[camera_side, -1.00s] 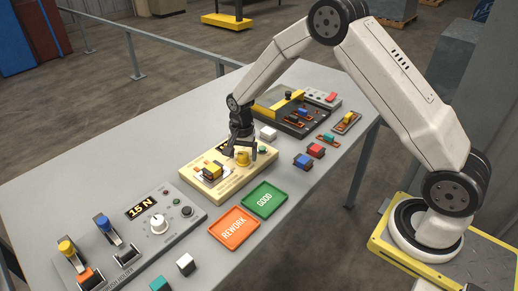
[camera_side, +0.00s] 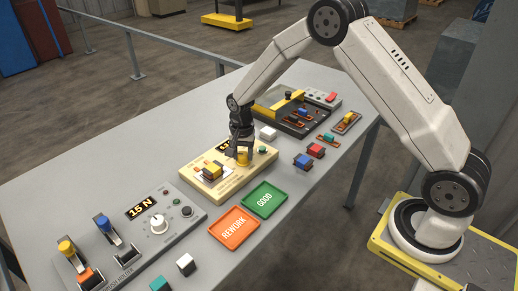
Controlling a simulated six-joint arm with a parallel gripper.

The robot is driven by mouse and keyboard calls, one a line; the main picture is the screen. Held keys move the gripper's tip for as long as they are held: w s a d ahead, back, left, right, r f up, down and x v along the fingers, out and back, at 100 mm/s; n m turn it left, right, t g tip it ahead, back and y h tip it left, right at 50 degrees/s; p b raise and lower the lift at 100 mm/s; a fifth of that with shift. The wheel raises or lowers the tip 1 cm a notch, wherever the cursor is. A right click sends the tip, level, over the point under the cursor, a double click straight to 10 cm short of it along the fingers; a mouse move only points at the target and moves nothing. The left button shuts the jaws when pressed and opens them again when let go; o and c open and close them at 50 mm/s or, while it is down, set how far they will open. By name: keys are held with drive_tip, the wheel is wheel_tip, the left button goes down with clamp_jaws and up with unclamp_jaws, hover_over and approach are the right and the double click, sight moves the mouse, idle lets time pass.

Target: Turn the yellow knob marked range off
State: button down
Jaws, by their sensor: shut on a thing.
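The yellow knob (camera_side: 243,157) stands on the cream panel (camera_side: 200,193), right of the panel's middle. My gripper (camera_side: 241,154) points down over the panel and is shut on the yellow knob. Its fingers hide part of the knob. The knob's marking and pointer are too small to read, so its setting cannot be told. A small display (camera_side: 223,146) on the panel is partly hidden by my gripper.
A yellow-topped block (camera_side: 212,171) sits on the same panel, and a green button (camera_side: 262,150) is at its right. Orange REWORK (camera_side: 215,236) and green GOOD (camera_side: 280,208) trays lie in front. A grey panel with a white knob (camera_side: 158,224) is at left.

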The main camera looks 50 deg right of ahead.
sight(243, 154)
drive_tip(key=n, duration=1.1)
idle(0.7)
drive_tip(key=shift+c, duration=1.1)
unclamp_jaws()
drive_tip(key=shift+r, duration=0.1)
drive_tip(key=shift+r, duration=3.85)
